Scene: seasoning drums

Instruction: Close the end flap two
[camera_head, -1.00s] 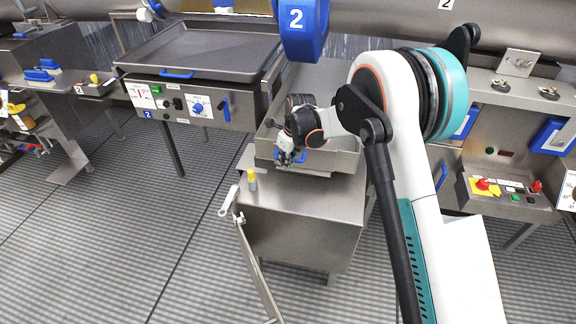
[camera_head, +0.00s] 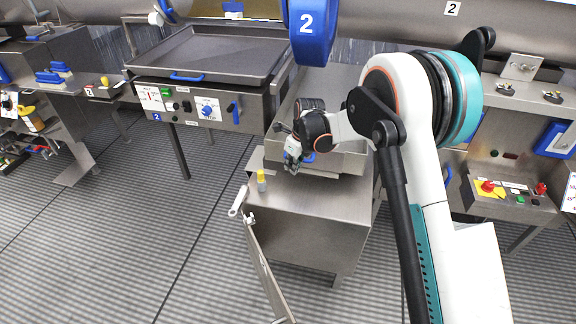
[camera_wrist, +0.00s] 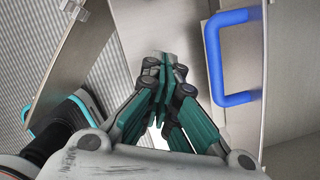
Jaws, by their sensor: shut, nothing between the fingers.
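A thin metal panel (camera_head: 266,272) hangs open at the front left of a steel cabinet (camera_head: 312,222), with a white lever (camera_head: 238,201) at its top. No label marks it as end flap two. A blue part marked 2 (camera_head: 306,32) hangs at the top of the head view. My gripper (camera_head: 292,167) is shut and empty above the cabinet's left rear, by the blue handle of a steel tray. In the wrist view, my closed fingertips (camera_wrist: 165,62) are left of that blue handle (camera_wrist: 212,58); I cannot tell whether they touch anything.
The steel tray (camera_head: 347,157) is behind. A flat pan unit with controls (camera_head: 210,55) is at left, and a red-button control panel (camera_head: 500,195) at right. The floor (camera_head: 120,225) at left is clear.

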